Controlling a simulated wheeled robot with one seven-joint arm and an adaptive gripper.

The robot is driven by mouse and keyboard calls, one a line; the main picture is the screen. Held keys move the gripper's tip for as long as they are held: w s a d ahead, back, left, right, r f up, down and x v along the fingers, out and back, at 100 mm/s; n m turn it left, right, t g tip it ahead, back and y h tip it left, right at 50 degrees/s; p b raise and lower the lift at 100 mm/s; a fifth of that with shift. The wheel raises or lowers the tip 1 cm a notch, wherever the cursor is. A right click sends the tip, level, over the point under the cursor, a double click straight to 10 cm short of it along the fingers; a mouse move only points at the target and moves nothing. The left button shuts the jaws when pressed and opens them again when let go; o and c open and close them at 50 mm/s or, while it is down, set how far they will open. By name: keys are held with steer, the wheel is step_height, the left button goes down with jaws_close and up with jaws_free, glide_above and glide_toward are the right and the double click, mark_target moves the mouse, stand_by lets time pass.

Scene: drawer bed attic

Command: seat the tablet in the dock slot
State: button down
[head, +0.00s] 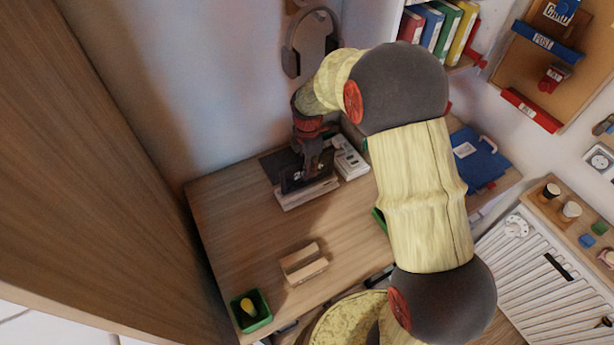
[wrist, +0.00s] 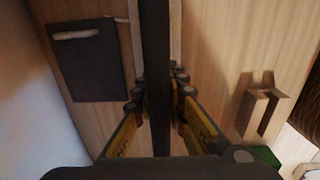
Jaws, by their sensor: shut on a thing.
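The tablet (head: 293,184) is a thin dark slab, held upright at the back of the desk in the head view. In the wrist view the tablet (wrist: 156,70) is edge-on, a dark vertical band between my fingers. My gripper (head: 312,160) is shut on it from above; the fingers (wrist: 157,118) press on both faces in the wrist view. The dock (head: 309,196) looks like a low, pale wooden block just below and in front of the tablet. The tablet hides its slot, and I cannot tell whether the lower edge is inside or above it.
A dark mat (wrist: 85,65) lies beside the dock area. A white device (head: 349,158) stands close on the right. A wooden holder (head: 303,263) and a green bin (head: 251,311) with a yellow thing are nearer the front. The desk (head: 235,225) is clear at left.

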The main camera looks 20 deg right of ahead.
steer(key=shift+w+f+b, duration=0.15)
steer(key=shift+f+b, duration=0.1)
steer(key=shift+f, duration=0.65)
steer(key=shift+w+f+b, duration=0.15)
steer(key=shift+f+b, duration=0.1)
steer(key=shift+f, duration=0.65)
steer(key=shift+f, duration=0.2)
steer(key=c, duration=1.9)
jaws_free()
steer(key=shift+o, duration=0.4)
